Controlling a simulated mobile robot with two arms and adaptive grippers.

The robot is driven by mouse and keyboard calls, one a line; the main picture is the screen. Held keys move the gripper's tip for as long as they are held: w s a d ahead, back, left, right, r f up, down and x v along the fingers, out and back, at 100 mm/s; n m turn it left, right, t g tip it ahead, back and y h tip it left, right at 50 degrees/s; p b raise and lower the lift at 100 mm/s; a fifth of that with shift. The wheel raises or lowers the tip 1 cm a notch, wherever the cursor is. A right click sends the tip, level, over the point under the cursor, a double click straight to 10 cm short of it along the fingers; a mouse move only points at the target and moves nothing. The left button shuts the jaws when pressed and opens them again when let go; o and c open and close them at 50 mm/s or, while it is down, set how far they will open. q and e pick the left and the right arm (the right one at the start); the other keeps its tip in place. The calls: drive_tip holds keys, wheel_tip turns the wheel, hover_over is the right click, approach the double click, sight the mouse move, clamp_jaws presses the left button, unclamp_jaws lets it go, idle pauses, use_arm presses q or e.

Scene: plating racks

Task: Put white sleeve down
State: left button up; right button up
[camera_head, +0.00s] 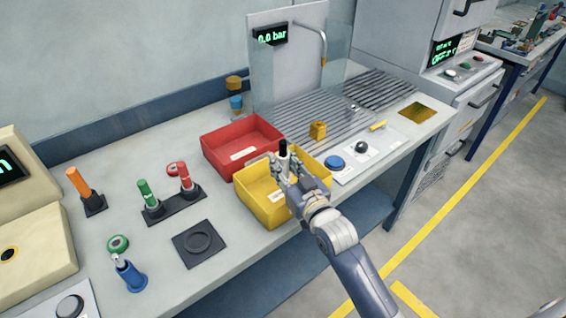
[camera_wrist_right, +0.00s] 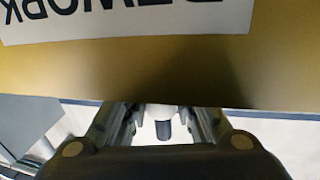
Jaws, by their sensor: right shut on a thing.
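My right gripper (camera_head: 285,168) is over the yellow bin (camera_head: 256,206) and shut on the white sleeve (camera_wrist_right: 160,112). The sleeve is upright, with a black end sticking up above the fingers in the head view. In the right wrist view it shows between the two fingers, with a dark tip; the fingers cover most of it. Whether it touches the bin I cannot tell. The bin's wall fills the top of the wrist view, with a label whose letters look like "REWORK". My left gripper is not in view.
A red bin (camera_head: 243,141) stands just behind the yellow one. A panel with a blue button (camera_head: 335,163) is to the right. Green, red and orange handled pieces stand in holders on the left, near a dark square pad (camera_head: 199,243). Bare table lies between them.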

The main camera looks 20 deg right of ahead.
drive_tip(key=shift+f, duration=0.4)
drive_tip(key=o, duration=1)
drive_tip(key=shift+o, duration=0.2)
drive_tip(key=shift+r, duration=0.15)
drive_tip(key=s+d+b, duration=0.1)
drive_tip(key=s, duration=1.1)
drive_tip(key=shift+d+r+b, duration=0.35)
drive_tip(key=shift+d+r, duration=0.05)
drive_tip(key=shift+r, duration=0.05)
